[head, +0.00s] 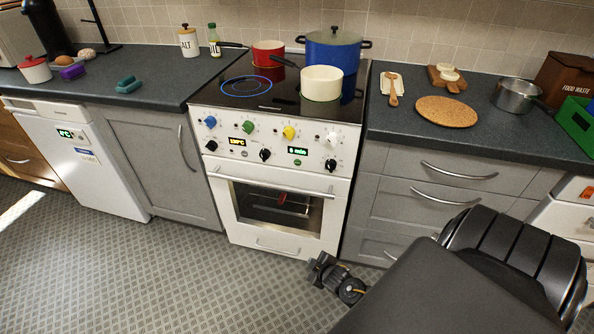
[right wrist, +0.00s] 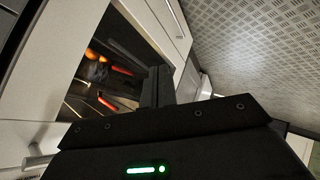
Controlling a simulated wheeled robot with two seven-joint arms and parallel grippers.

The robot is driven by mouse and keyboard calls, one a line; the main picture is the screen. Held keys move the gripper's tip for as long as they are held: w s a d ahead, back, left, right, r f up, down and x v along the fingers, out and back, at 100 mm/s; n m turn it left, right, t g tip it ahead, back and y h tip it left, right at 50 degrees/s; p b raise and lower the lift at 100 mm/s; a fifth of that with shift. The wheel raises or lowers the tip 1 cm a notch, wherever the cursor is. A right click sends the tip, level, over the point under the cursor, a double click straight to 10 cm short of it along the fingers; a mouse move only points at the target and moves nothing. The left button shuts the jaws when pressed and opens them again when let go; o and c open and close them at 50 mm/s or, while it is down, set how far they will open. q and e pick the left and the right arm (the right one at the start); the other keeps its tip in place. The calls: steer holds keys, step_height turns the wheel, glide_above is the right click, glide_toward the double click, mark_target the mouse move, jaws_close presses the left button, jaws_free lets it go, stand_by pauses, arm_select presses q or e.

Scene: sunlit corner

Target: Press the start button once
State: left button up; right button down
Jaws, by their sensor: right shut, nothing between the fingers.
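The white oven (head: 275,190) has a control panel with coloured knobs, an orange display (head: 242,141) and a green display (head: 297,150). A small green oval button (head: 297,162) sits just under the green display; its label is too small to read, so I cannot confirm that it is the start button. My right gripper (head: 322,267) is low in front of the oven's lower right corner, well below the panel and apart from the button. In the right wrist view its fingers (right wrist: 158,85) are shut and empty, with the oven door window behind them. My left gripper is not in view.
A red pan (head: 268,54), blue pot (head: 333,52) and cream pot (head: 321,84) stand on the hob. The oven door handle (head: 270,186) sticks out below the panel. Drawers with handles (head: 440,198) are to the right. The floor (head: 190,270) at left is clear.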

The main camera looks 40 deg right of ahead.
mark_target(298, 163)
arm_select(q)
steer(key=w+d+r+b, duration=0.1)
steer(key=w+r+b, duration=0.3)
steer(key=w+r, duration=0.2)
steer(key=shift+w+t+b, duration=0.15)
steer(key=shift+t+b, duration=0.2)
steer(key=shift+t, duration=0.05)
arm_select(e)
steer(key=w+r+n+t, duration=0.1)
steer(key=w+r+t, duration=0.2)
steer(key=r, duration=1)
steer(key=w+r+n+t, duration=0.1)
steer(key=w+r+t, duration=0.3)
steer(key=w+r, duration=0.5)
step_height(298, 163, up, 5)
steer(key=shift+w+d+r+t, duration=0.15)
steer(key=shift+w+d+t, duration=0.15)
steer(key=shift+d, duration=0.15)
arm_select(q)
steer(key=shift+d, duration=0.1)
